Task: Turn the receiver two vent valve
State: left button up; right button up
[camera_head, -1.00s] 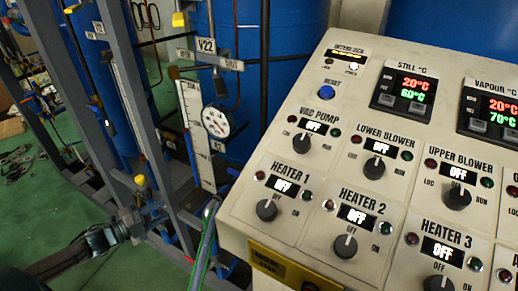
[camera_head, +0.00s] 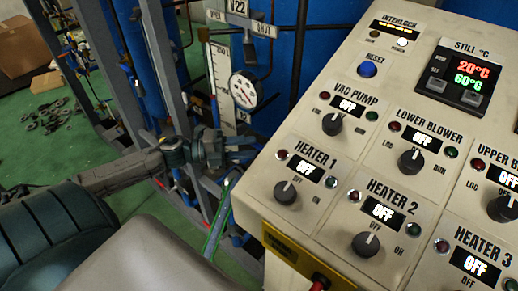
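A valve tag reading V22 (camera_head: 238,8) is at the top edge, with a plate marked SHUT (camera_head: 262,29) below it and one marked OPEN (camera_head: 215,15) to its left. My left gripper (camera_head: 225,147) reaches in from the left, in front of the pipe frame and below the round gauge (camera_head: 243,91). Its fingers are small and dark, and their opening is unclear. I see nothing clearly held. My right gripper is not in view.
A pale control panel (camera_head: 345,150) with knobs and displays fills the right side, close to my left gripper. Grey frame posts (camera_head: 148,60) and blue vessels stand behind. A cardboard box (camera_head: 25,50) and loose dark parts (camera_head: 45,115) lie on the green floor.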

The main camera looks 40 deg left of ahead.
aim_at(256, 147)
pick_arm(q)
jog(key=shift+w+d+r, duration=0.15)
jog(key=shift+w+d, duration=0.3)
jog(key=shift+d, duration=0.15)
jog(key=shift+x, duration=1.05)
grip_shut()
